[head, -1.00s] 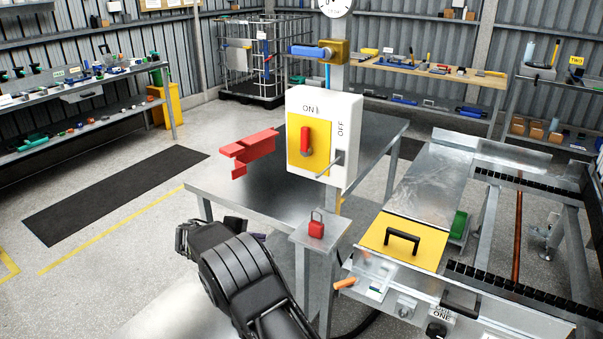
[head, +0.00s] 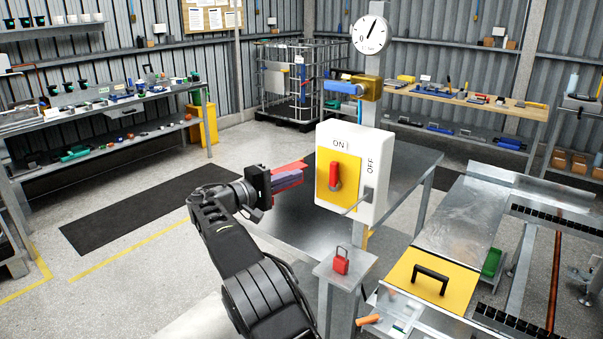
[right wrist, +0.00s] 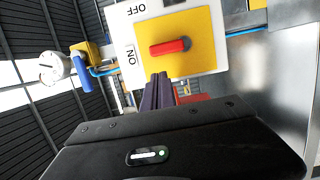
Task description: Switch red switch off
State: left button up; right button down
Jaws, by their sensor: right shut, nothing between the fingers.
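The red switch (head: 335,176) is a rotary handle on a yellow plate (head: 349,170) on the white switch box (head: 379,150). The handle stands upright, in line with the ON mark; the OFF mark is on the box's right side. In the right wrist view the red handle (right wrist: 170,47) shows sideways in the rotated picture. My right gripper (head: 300,176) is to the left of the box, its fingers pointing at it. The fingers (right wrist: 158,90) are shut and empty, apart from the handle. My left gripper is not in view.
A red padlock (head: 341,261) stands on a small shelf below. A blue lever valve (head: 345,86) is above the box. A metal table (head: 285,225) lies behind.

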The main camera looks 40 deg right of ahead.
aim_at(334, 177)
jog(key=d+p, duration=0.3)
jog(key=d, duration=0.6)
jog(key=shift+w+p, duration=0.2)
jog(key=shift+p, duration=0.15)
jog(key=shift+s+f+m+b, duration=0.1)
jog(key=shift+m+b, duration=0.2)
jog(key=shift+b, duration=0.15)
jog(key=shift+m+b, duration=0.3)
